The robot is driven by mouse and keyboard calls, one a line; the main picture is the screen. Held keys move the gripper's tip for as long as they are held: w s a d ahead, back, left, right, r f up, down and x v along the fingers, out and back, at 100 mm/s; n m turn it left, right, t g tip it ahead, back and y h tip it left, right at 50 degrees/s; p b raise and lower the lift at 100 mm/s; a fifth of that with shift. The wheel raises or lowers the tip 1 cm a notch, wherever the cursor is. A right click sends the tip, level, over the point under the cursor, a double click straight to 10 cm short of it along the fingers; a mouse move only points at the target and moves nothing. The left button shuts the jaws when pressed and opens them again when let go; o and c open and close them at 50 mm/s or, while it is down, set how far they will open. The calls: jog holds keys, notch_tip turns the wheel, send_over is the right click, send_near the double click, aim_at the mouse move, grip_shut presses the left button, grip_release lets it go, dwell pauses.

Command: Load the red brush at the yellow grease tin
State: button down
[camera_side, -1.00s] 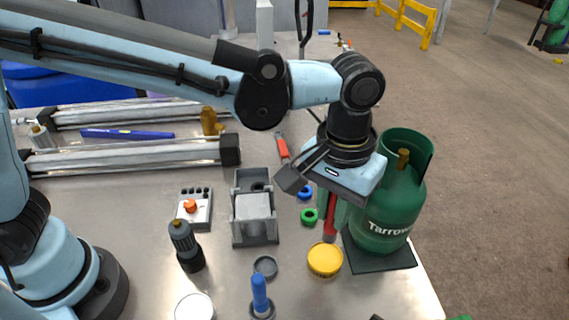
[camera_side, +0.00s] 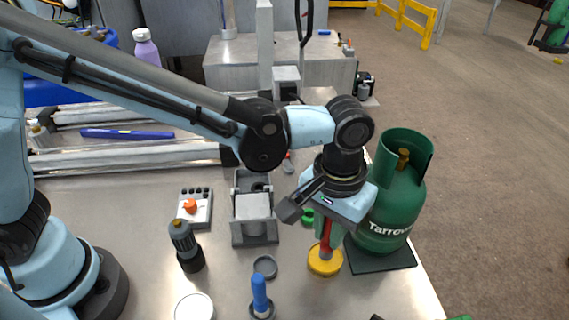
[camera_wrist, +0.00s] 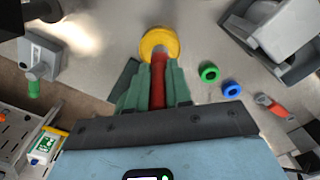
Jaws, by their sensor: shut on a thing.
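My gripper (camera_side: 329,228) is shut on the red brush (camera_side: 325,243) and holds it upright over the yellow grease tin (camera_side: 325,265). The brush's lower end reaches down to the tin's open top, within its rim. The wrist view shows the red brush (camera_wrist: 158,80) between my green fingers (camera_wrist: 156,88), with its tip at the inside of the yellow tin (camera_wrist: 172,38). I cannot tell how deep the tip sits or whether grease is on it.
The green gas bottle (camera_side: 385,205) stands close to the right of my gripper on a dark mat. A blue-handled brush (camera_side: 259,292), a grey ring (camera_side: 265,266) and a grey block fixture (camera_side: 254,215) are to the left. Green (camera_wrist: 209,72) and blue (camera_wrist: 231,89) rings lie nearby.

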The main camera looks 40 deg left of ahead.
jog(key=shift+f, duration=0.6)
dwell(1.7)
jog(key=shift+r, duration=3.55)
